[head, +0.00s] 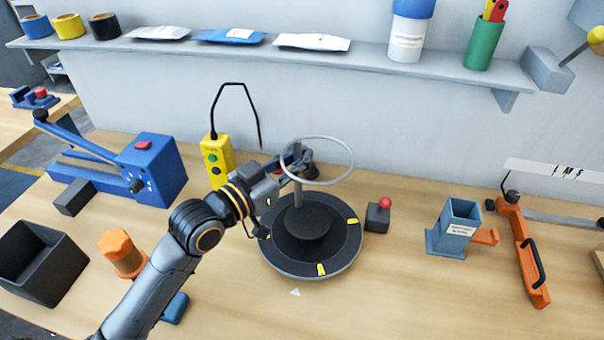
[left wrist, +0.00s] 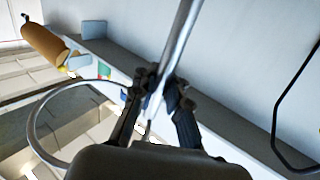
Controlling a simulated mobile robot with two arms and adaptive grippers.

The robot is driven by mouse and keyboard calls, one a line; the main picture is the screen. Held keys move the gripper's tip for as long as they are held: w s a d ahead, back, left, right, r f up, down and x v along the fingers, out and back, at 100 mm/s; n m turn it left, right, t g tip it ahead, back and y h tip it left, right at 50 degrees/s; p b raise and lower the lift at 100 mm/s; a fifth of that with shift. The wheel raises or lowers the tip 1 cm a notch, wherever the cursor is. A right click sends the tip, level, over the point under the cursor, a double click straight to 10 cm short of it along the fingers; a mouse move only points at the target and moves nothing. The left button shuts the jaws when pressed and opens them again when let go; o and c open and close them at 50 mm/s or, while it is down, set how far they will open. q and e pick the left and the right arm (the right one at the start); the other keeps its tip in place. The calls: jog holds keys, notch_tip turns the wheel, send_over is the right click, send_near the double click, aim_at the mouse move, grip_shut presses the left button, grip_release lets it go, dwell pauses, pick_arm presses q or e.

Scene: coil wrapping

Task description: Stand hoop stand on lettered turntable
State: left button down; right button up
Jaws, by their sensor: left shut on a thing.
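The hoop stand (head: 317,138) has a grey ring on top, a thin post and a dark round base (head: 308,224). It appears upright over the middle of the dark round turntable (head: 287,262), which has yellow marks on its rim. Whether the base touches the turntable I cannot tell. My left gripper (head: 296,170) is shut on the post, below the ring. In the left wrist view the post (left wrist: 181,35) runs up between the fingers of my left gripper (left wrist: 160,98), and the ring (left wrist: 35,118) curves at the left. My right gripper is not in view.
A yellow control box (head: 217,158) stands behind my left arm. A small red-knobbed box (head: 378,216) sits close to the turntable's right. A blue holder (head: 456,226) and an orange tool (head: 526,255) are further right. A black bin (head: 40,262) is at left.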

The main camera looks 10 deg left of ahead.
aim_at(301, 174)
pick_arm(q)
jog(key=f, duration=0.1)
jog(key=w+f, duration=0.1)
jog(key=f, duration=0.2)
jog(key=shift+w+d+f, duration=0.1)
jog(key=shift+w, duration=0.15)
jog(key=shift+f, duration=0.25)
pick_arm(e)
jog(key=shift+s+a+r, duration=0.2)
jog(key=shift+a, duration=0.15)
pick_arm(q)
jog(key=shift+f, duration=0.2)
jog(key=c, duration=1.3)
grip_release()
jog(key=shift+c, duration=0.2)
jog(key=shift+s, duration=0.1)
